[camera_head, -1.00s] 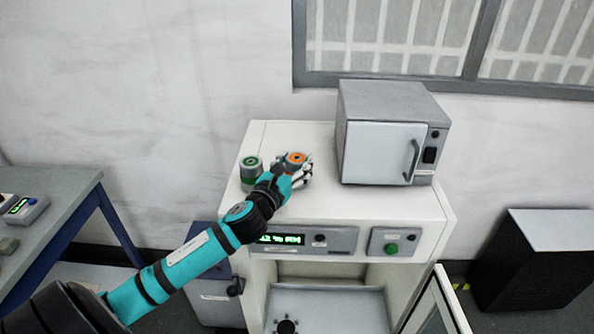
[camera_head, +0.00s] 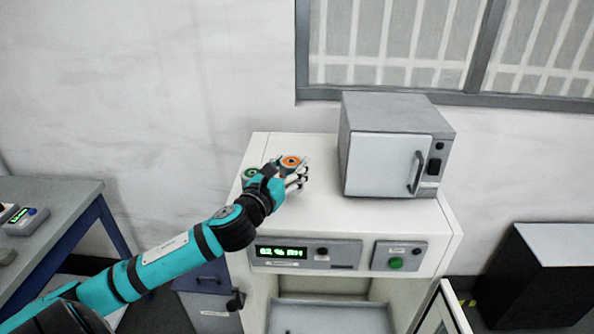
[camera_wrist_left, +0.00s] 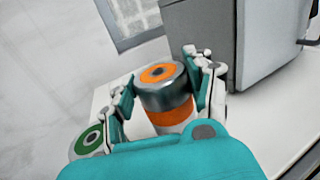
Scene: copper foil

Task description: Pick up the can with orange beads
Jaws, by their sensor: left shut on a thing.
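The can with orange beads (camera_head: 291,161) has a dark metal rim with an orange ring on top and an orange band on its side. It is between the fingers of my left gripper (camera_head: 287,177), which is shut on it above the white cabinet top. In the left wrist view the orange can (camera_wrist_left: 163,88) stands between the two fingers (camera_wrist_left: 165,100). A can with a green top (camera_head: 250,173) is just left of the gripper, partly hidden by it; it also shows in the left wrist view (camera_wrist_left: 88,140). My right gripper is not in view.
A grey box oven (camera_head: 385,160) with a handle stands to the right on the white cabinet (camera_head: 330,222). Below are a green display panel (camera_head: 283,252) and a green button panel (camera_head: 398,257). A table (camera_head: 75,200) stands at the left.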

